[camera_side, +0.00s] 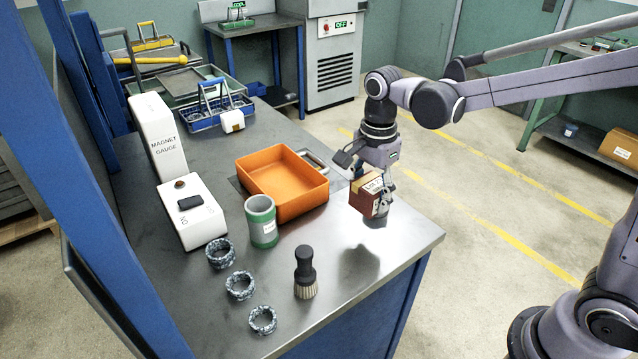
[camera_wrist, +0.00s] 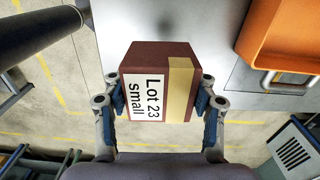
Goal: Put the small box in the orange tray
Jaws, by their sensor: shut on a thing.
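The small box (camera_side: 368,196) is dark red-brown with a tan strip and a white label. In the wrist view the small box (camera_wrist: 158,82) reads "Lot 23 small". My gripper (camera_side: 372,184) is shut on it, with a finger on each side, as the wrist view of the gripper (camera_wrist: 160,103) shows. The box is held above the right part of the bench, its shadow on the top below. The orange tray (camera_side: 318,192) stands on the bench to the left of the box and looks empty. The tray's corner and handle (camera_wrist: 284,48) show at the upper right of the wrist view.
A green cup (camera_side: 262,232) stands before the tray. A brush (camera_side: 305,270) and several speckled rings (camera_side: 240,286) are at the bench's front. A white switch box (camera_side: 192,215) and the magnet gauge (camera_side: 158,140) are at left. A blue tool carrier (camera_side: 205,118) is behind.

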